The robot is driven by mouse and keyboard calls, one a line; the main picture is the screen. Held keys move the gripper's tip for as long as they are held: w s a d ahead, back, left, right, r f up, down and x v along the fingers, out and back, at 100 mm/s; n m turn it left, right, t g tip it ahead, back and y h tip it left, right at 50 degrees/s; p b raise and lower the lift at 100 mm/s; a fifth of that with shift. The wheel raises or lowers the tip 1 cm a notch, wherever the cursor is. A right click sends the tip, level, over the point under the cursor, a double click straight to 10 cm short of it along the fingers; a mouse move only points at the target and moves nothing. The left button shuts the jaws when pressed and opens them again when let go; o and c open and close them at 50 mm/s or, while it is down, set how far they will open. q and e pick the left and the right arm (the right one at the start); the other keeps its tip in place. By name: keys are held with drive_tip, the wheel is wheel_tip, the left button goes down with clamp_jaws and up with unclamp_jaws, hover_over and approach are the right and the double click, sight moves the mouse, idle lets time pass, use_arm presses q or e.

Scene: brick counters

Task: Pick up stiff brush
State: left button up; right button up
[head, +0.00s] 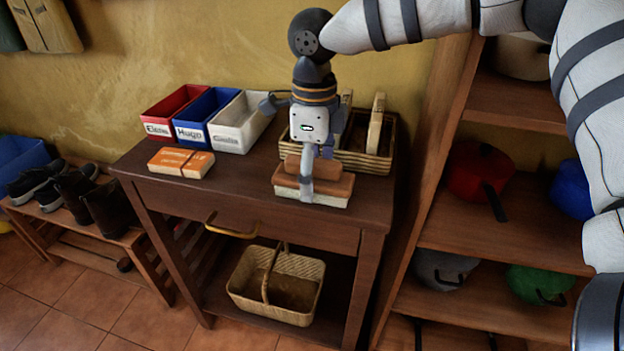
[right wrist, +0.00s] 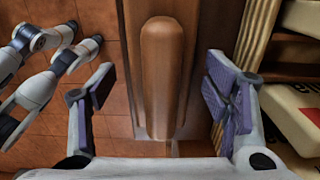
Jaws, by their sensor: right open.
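The stiff brush (head: 335,186), with a brown wooden back and a pale lower part, lies on the dark wooden table (head: 235,185) near its front right. My right gripper (head: 308,172) points down over it, one finger in front of the brush. In the right wrist view the brown back of the brush (right wrist: 170,75) lies lengthwise between the two open purple-padded fingers (right wrist: 160,95), with a visible gap on both sides. The bristles are hidden there. My left gripper does not show in the head view.
A wicker basket (head: 362,163) with upright wooden-edged things stands close behind the brush. Red (head: 172,110), blue (head: 204,115) and white (head: 238,122) named bins stand back left. An orange-and-white box (head: 181,162) lies before them. A shelf (head: 490,232) rises at right.

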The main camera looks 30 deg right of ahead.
drive_tip(key=shift+f, duration=0.9)
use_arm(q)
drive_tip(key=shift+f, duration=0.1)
use_arm(e)
drive_tip(key=c, duration=1.3)
drive_tip(key=shift+r, duration=0.1)
wheel_tip(320, 180, up, 3)
drive_tip(key=shift+w, duration=0.15)
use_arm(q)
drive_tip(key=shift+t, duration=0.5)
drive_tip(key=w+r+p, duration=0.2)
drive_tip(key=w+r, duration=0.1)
use_arm(e)
drive_tip(key=s+a+r, duration=0.2)
drive_tip(key=a+r, duration=0.1)
drive_tip(key=a, duration=0.1)
drive_tip(key=s+a+r, duration=0.6)
drive_tip(key=a+r, duration=0.1)
drive_tip(key=shift+a, duration=0.3)
